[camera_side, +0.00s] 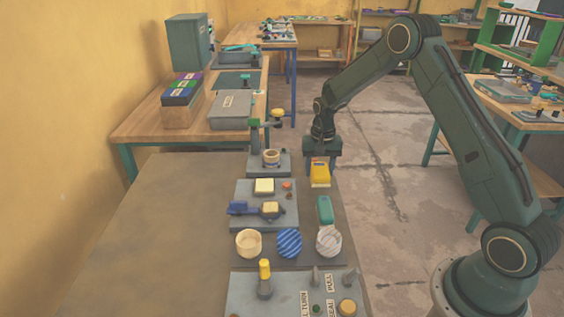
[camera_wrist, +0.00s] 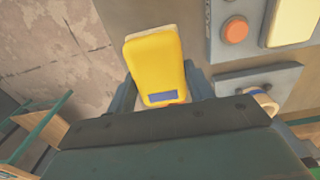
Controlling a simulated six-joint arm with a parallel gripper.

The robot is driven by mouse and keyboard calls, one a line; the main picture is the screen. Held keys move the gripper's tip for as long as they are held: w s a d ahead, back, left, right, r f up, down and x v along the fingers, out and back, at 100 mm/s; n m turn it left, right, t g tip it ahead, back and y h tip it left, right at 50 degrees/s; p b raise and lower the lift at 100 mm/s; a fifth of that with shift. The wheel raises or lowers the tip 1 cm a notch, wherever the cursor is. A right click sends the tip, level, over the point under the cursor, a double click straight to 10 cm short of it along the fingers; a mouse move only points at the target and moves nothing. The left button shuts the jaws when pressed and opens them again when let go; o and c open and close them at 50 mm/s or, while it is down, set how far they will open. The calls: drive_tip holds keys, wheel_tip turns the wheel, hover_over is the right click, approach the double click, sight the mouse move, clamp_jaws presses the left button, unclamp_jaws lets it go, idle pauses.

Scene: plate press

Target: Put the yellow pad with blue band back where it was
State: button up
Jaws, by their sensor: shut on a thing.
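The yellow pad with the blue band (camera_side: 320,173) is in my gripper (camera_side: 320,160), near the right edge of the grey work table. My gripper is shut on the pad, which hangs below the jaws in the side view. In the wrist view the yellow pad (camera_wrist: 155,65) shows its face, with the short blue band (camera_wrist: 162,97) close to the gripper (camera_wrist: 162,90). I cannot tell from these views whether the pad touches the table.
A teal block (camera_side: 324,210) stands nearer the camera. To the left are a plate with a pale yellow square (camera_side: 264,186) and an orange button (camera_wrist: 235,30), and a stand with a ring (camera_side: 271,157). Round pieces, one blue-striped (camera_side: 289,243), sit in front. The table's left part is bare.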

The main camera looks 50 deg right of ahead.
sight(320, 168)
drive_tip(key=shift+f, duration=1.8)
drive_tip(key=shift+f, duration=0.15)
drive_tip(key=o, duration=0.9)
wheel_tip(320, 168, up, 12)
drive_tip(key=shift+r, duration=0.15)
